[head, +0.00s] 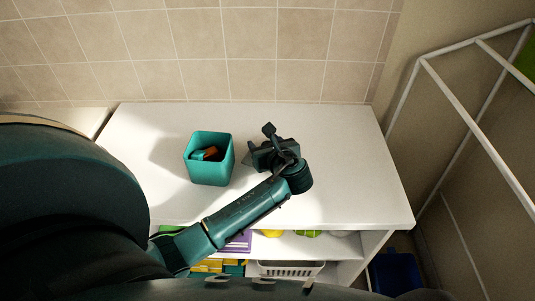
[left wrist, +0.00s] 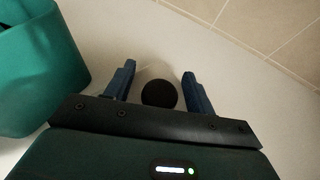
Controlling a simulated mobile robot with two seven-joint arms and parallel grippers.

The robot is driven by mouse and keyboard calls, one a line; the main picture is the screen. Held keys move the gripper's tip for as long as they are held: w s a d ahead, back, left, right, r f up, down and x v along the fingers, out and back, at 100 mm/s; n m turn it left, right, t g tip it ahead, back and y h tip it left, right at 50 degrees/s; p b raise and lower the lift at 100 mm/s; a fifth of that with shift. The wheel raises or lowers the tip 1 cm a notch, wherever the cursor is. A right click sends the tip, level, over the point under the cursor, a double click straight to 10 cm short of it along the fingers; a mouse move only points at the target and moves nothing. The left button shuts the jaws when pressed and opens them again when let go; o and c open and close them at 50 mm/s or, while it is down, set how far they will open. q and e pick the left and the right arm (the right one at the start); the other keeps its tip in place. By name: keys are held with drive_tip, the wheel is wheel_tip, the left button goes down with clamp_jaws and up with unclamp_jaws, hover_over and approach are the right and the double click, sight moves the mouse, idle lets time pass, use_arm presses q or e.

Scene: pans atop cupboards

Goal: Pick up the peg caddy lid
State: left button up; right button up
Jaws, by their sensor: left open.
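The open teal peg caddy (head: 208,172) stands on the white cupboard top, with orange-brown and teal items inside. Its teal wall also shows at the left of the left wrist view (left wrist: 40,70). My left gripper (head: 259,145) is over the cupboard top, just right of the caddy. In the left wrist view its two blue fingers (left wrist: 158,74) are open. A round black thing (left wrist: 159,94) shows between them, perhaps the lid or its knob; I cannot tell whether they touch. In the head view my gripper hides it. My right gripper is not in view.
The white cupboard top (head: 345,170) is clear to the right. A tiled wall (head: 250,55) closes off the back. A white basket (head: 290,269) and several coloured items sit on shelves below. A white frame (head: 480,120) stands at the right.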

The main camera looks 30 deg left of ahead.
use_arm(q)
drive_tip(key=shift+c, duration=0.3)
drive_tip(key=c, duration=1)
drive_tip(key=shift+o, duration=0.2)
